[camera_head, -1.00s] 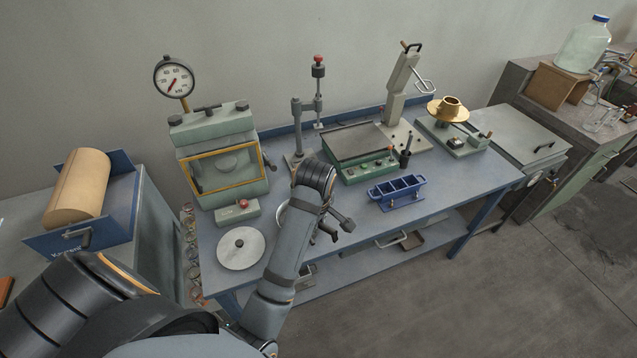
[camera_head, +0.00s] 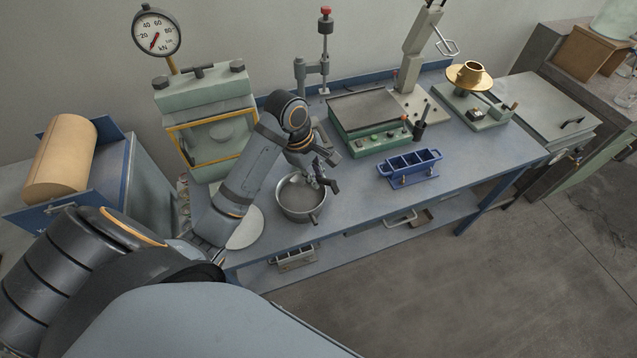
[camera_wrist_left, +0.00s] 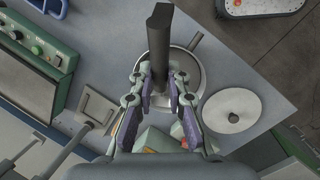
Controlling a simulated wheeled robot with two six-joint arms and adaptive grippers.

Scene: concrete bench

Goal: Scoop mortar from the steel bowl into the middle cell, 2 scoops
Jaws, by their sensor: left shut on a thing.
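My left gripper (camera_head: 324,178) is above the steel bowl (camera_head: 318,213) near the bench's front edge. In the left wrist view my left gripper (camera_wrist_left: 158,92) is shut on a dark handle, apparently the scoop's (camera_wrist_left: 159,38), with the bowl (camera_wrist_left: 202,72) beneath. The scoop's working end cannot be made out. Grey material, apparently mortar (camera_head: 297,195), shows inside the bowl, partly hidden by the gripper. The blue three-cell mould (camera_head: 408,178) stands to the right on the bench, and its middle cell (camera_head: 411,162) looks dark and empty. My right gripper is out of view.
A green press with a gauge (camera_head: 157,32) stands behind my left arm. A round pale plate (camera_head: 246,232) lies left of the bowl. A green-based machine (camera_head: 372,138) is behind the mould, with a short dark upright tool (camera_head: 420,127) beside it. Bench between bowl and mould is clear.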

